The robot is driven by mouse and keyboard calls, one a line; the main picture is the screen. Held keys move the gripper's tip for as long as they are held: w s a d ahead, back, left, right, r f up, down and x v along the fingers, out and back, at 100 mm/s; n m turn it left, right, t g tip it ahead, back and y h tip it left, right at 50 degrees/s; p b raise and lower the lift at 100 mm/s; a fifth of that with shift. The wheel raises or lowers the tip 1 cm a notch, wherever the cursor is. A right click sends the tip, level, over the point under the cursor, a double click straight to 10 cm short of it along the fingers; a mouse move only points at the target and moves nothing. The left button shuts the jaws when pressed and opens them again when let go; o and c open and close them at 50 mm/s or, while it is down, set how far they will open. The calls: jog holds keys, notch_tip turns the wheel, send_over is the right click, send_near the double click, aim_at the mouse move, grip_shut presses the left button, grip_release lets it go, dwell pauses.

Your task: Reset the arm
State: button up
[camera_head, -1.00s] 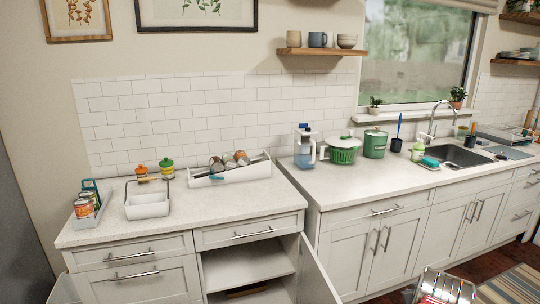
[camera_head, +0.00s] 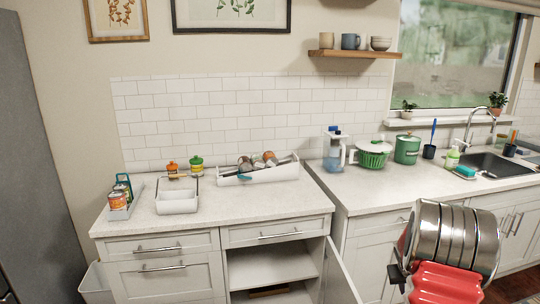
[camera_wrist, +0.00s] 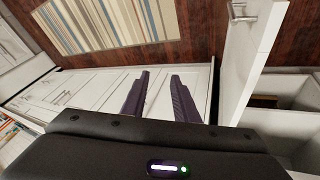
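My gripper (camera_wrist: 159,76) shows in the wrist view as two dark fingers standing apart. It is open, with nothing between the fingers. Behind the fingers are white cabinet fronts. In the head view a silver ribbed and red part of my arm (camera_head: 455,235) is raised at the lower right, in front of the right-hand cabinets. I cannot make out the fingers in the head view.
An open cabinet door (camera_head: 341,275) stands out below the counter, left of my arm; it also shows in the wrist view (camera_wrist: 252,60). The left counter (camera_head: 240,205) holds a white tray (camera_head: 262,172), a divided caddy (camera_head: 177,203) and a can holder (camera_head: 122,212).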

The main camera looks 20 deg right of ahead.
jog(key=s+a+r+n+t+y, duration=0.1)
jog(key=s+a+r, duration=0.4)
jog(key=a, duration=1.2)
jog(key=s+a+r+n+t+y, duration=0.1)
jog(key=s+a+r, duration=0.5)
jog(key=a+r, duration=0.6)
jog(key=s+a+r+n+t+y, duration=0.1)
jog(key=s+a+r+n+y, duration=0.2)
jog(key=a, duration=2.1)
notch_tip(320, 180, up, 5)
jog(key=shift+s+r+n+t, duration=0.15)
jog(key=shift+s+n+t, duration=0.2)
jog(key=shift+s, duration=0.8)
jog(key=shift+a, duration=0.15)
